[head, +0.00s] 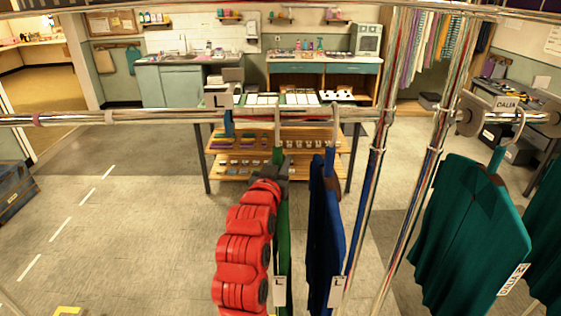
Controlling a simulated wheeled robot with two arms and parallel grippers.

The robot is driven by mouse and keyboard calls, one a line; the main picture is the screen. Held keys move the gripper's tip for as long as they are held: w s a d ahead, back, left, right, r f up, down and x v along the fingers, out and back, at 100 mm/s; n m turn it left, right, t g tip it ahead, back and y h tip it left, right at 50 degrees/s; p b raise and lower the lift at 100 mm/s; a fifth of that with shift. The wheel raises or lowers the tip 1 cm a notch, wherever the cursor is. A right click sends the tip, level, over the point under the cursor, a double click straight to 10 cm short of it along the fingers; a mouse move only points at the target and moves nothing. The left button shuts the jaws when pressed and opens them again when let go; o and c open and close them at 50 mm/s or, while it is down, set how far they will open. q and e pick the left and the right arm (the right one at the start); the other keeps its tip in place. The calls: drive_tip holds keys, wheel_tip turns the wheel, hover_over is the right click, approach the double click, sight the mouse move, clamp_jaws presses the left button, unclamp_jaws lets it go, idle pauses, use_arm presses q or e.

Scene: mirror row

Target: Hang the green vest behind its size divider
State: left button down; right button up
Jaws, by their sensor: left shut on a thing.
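The green vest (283,240) is seen edge-on, upright, with a white L tag low on it. My left gripper (272,174), dark at the end of my red arm, is shut at the top of the vest, at its hanger. The hanger's hook (277,115) overlaps the chrome rail (150,117); I cannot tell whether it rests on it. A size divider marked L (217,100) sits on the rail to the left of the hook. My right gripper is not in view.
A blue vest (325,235) with an L tag hangs just right of the green one. Chrome posts (425,170) stand right of it. Teal garments (470,235) hang at far right by a DALIA label. Wooden shelves (250,150) stand behind.

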use_arm(q)
drive_tip(key=shift+w, duration=0.1)
drive_tip(key=shift+r, duration=0.1)
drive_tip(key=c, duration=1)
unclamp_jaws()
drive_tip(key=shift+s, duration=0.2)
drive_tip(key=shift+c, duration=0.2)
drive_tip(key=o, duration=1)
drive_tip(key=shift+w, duration=0.1)
drive_tip(key=shift+o, duration=0.2)
